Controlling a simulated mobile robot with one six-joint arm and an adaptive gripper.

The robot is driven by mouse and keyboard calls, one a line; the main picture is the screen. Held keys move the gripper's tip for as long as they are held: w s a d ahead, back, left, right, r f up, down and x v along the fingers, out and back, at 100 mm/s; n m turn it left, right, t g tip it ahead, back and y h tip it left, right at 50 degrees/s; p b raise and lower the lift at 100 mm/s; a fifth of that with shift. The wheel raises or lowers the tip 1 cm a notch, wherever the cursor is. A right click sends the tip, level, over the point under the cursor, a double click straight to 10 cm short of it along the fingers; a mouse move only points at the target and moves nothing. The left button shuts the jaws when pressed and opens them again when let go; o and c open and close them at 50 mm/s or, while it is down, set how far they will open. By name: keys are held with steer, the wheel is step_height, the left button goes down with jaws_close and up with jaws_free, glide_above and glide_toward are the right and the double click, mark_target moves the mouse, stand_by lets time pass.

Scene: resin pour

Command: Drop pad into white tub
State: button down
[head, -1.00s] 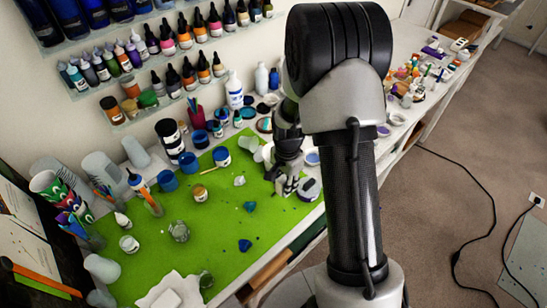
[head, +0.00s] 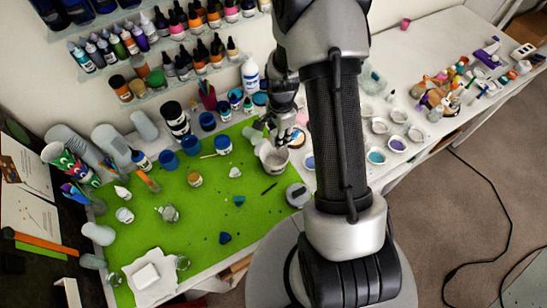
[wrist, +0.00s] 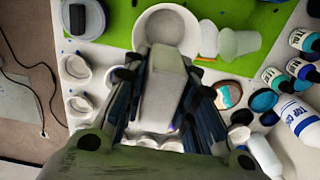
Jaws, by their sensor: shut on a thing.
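My gripper (wrist: 160,110) is shut on a pale, whitish block-shaped pad (wrist: 163,80), held lengthwise between the dark fingers in the wrist view. The round white tub (wrist: 174,13) lies just beyond the pad's far end in that view, and the pad's tip overlaps its near rim. The tub looks empty where its inside shows. In the head view my gripper (head: 281,137) hangs just behind and above the tub (head: 275,161), which stands at the right edge of the green mat. The pad cannot be made out there.
Translucent cups (wrist: 238,42) stand right beside the tub in the wrist view. Bottles (wrist: 298,120) and paint cups crowd that side. A grey round puck (head: 297,194) sits at the mat's edge. A white block on a cloth (head: 150,285) lies at the front left.

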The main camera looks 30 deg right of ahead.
step_height(320, 180, down, 5)
steer(key=shift+r+b, duration=0.15)
steer(key=shift+b, duration=1)
steer(key=shift+d, duration=0.1)
steer(key=c, duration=1.2)
jaws_free()
step_height(320, 180, up, 12)
steer(key=shift+r, duration=0.1)
